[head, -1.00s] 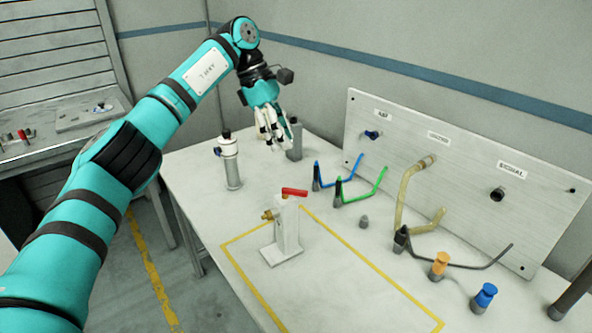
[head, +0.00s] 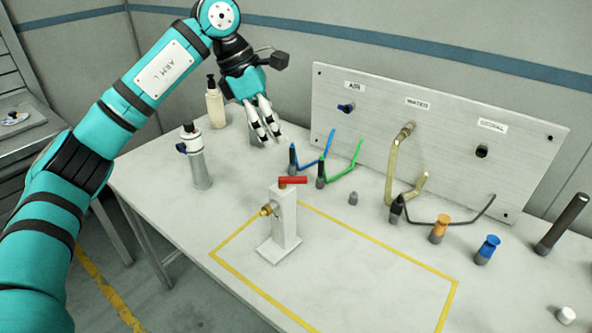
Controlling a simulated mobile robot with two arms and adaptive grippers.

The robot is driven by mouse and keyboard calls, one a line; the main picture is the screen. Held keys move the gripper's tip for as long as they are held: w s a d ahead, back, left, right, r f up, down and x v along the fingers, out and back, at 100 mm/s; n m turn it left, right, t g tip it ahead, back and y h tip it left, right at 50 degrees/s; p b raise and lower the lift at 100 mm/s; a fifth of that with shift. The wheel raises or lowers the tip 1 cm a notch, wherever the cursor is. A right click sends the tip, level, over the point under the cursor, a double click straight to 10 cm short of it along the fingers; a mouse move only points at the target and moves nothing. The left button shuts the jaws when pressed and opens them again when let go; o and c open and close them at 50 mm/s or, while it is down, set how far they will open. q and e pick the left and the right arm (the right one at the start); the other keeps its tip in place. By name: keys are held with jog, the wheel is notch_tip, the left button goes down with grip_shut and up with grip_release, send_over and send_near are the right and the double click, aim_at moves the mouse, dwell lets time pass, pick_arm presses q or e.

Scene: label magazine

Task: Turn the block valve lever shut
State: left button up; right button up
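The block valve is a white upright body (head: 284,222) on a flat foot, with a brass fitting (head: 267,210) on its left side. Its red lever (head: 293,180) lies across the top and points to the right in the head view. My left gripper (head: 267,139) is above the table, behind and slightly left of the lever in the picture, apart from it. Its two pale fingers point down with a gap between them, and I see nothing held. My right gripper is out of view.
A grey cylinder (head: 198,165) and a pump bottle (head: 215,104) stand left on the table. Blue (head: 318,162) and green hoses, an orange-capped (head: 439,229) and a blue-capped connector (head: 487,249) stand before the labelled panel (head: 450,112). Yellow tape (head: 400,263) outlines mostly clear table.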

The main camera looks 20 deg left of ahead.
aim_at(297, 177)
pick_arm(q)
jog(key=p+x, duration=0.1)
jog(key=x, duration=0.9)
jog(key=shift+a, duration=0.15)
jog(key=shift+w+d+f, duration=0.1)
jog(key=shift+d+f, duration=0.1)
jog(key=shift+f, duration=0.55)
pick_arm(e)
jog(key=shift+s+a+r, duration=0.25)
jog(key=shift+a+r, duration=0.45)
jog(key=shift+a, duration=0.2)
pick_arm(q)
jog(key=shift+c, duration=0.3)
grip_shut()
